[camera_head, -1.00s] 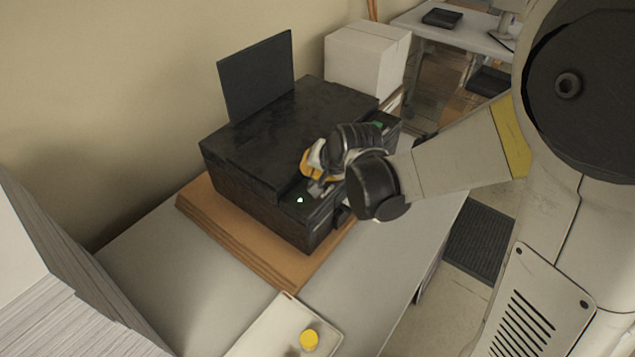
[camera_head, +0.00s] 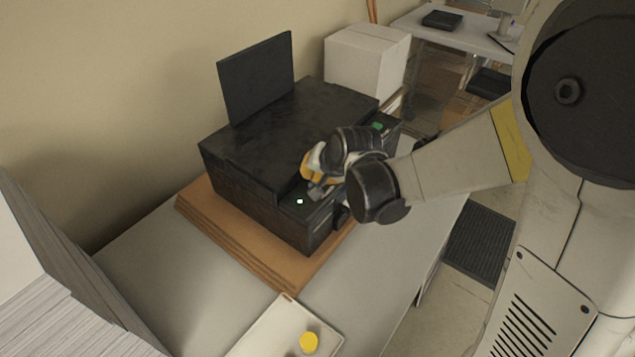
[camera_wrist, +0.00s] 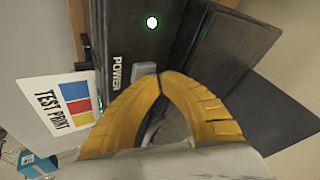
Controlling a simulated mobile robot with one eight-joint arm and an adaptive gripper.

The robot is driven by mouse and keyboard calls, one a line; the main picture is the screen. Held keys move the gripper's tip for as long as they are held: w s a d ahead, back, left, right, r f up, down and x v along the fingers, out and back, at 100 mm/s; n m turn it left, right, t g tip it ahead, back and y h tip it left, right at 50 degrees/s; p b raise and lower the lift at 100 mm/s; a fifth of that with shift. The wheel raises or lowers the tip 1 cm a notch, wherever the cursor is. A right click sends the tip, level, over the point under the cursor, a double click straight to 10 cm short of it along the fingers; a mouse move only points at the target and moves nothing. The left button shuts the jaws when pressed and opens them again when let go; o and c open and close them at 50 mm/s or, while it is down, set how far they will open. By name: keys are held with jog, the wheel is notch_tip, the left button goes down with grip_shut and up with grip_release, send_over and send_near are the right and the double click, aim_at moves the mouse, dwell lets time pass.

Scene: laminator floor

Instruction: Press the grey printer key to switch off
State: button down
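The black printer (camera_head: 290,125) stands on a brown board on the table, its rear flap upright. In the wrist view, the grey key (camera_wrist: 145,70) sits beside the white word POWER on the printer's dark front panel (camera_wrist: 122,35). My gripper (camera_wrist: 160,75) has its yellow fingers closed together, with nothing seen between them. The fingertips are right at the key and cover part of it; I cannot tell whether they press it. A small lit lamp (camera_wrist: 152,22) shows on the panel. In the head view, my gripper (camera_head: 316,190) is over the panel near the lamp (camera_head: 299,201).
A green key (camera_head: 377,126) is at the panel's far end. A TEST PRINT sheet (camera_wrist: 60,105) lies beside the printer. A pale tray (camera_head: 270,338) with a yellow round object (camera_head: 309,342) is in front. A white box (camera_head: 365,60) stands behind.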

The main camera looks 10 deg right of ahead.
dwell(0.3)
jog(key=shift+r+p, duration=0.6)
jog(key=shift+r, duration=0.3)
notch_tip(320, 180, up, 6)
jog(key=p, duration=0.4)
jog(key=shift+f, duration=0.1)
